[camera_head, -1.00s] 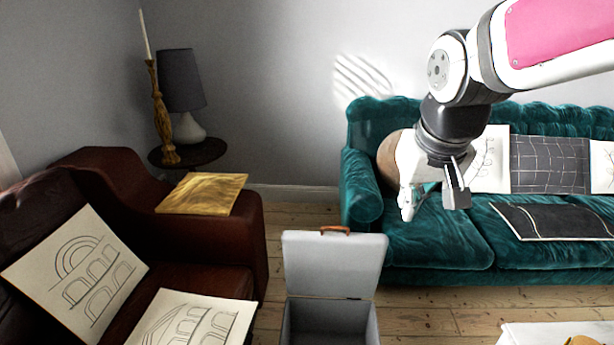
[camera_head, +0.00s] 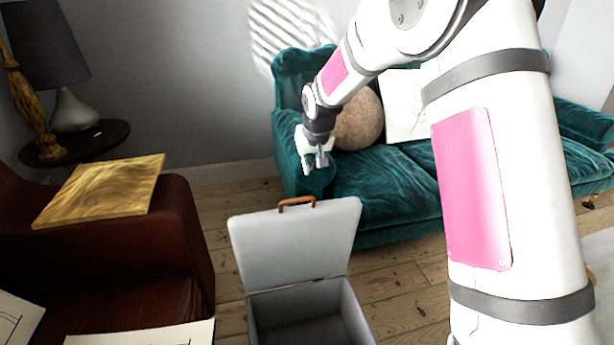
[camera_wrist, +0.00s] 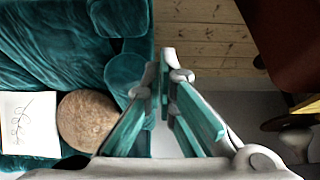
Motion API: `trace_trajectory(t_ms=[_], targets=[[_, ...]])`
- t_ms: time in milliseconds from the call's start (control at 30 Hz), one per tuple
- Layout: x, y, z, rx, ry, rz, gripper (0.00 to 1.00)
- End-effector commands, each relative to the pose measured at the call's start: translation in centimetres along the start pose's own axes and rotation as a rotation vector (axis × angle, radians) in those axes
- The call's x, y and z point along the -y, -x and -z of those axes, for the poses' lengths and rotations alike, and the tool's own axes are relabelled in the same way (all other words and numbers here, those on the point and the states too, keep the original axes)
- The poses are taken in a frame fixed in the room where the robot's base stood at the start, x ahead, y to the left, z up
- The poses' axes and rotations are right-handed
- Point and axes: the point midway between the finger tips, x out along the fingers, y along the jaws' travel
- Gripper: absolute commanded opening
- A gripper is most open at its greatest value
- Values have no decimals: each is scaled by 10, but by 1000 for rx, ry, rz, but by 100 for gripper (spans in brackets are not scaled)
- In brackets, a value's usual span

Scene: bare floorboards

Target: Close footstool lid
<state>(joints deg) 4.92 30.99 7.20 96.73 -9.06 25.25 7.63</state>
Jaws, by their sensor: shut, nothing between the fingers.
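The footstool (camera_head: 300,312) is a grey box on the floorboards, in the lower middle of the head view. Its pale lid (camera_head: 295,241) stands up open at the back, with an orange-brown handle (camera_head: 297,202) on its top edge. The box inside looks empty. My gripper (camera_head: 318,168) is beyond and above the lid, near the sofa's left arm, and appears apart from the lid. Its fingers are shut with nothing between them. The wrist view shows the fingers (camera_wrist: 166,85) but no clear sight of the footstool.
A teal sofa (camera_head: 390,190) with a round brown cushion (camera_head: 359,120) stands behind. A dark red armchair (camera_head: 185,240) bearing a gold board (camera_head: 103,188) is at left, close to the footstool. A side table (camera_head: 95,140) holds a lamp. Floor is bare right of the footstool.

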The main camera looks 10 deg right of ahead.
Motion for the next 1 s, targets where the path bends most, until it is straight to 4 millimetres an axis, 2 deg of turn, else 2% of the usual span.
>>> trace_trajectory(t_ms=[500, 800, 1000], targets=[[0, -92, -2, 3, 0, 0, 0], [0, -79, -31, 1, 1, 0, 0], [0, -76, -38, 1, 0, 0, 0]])
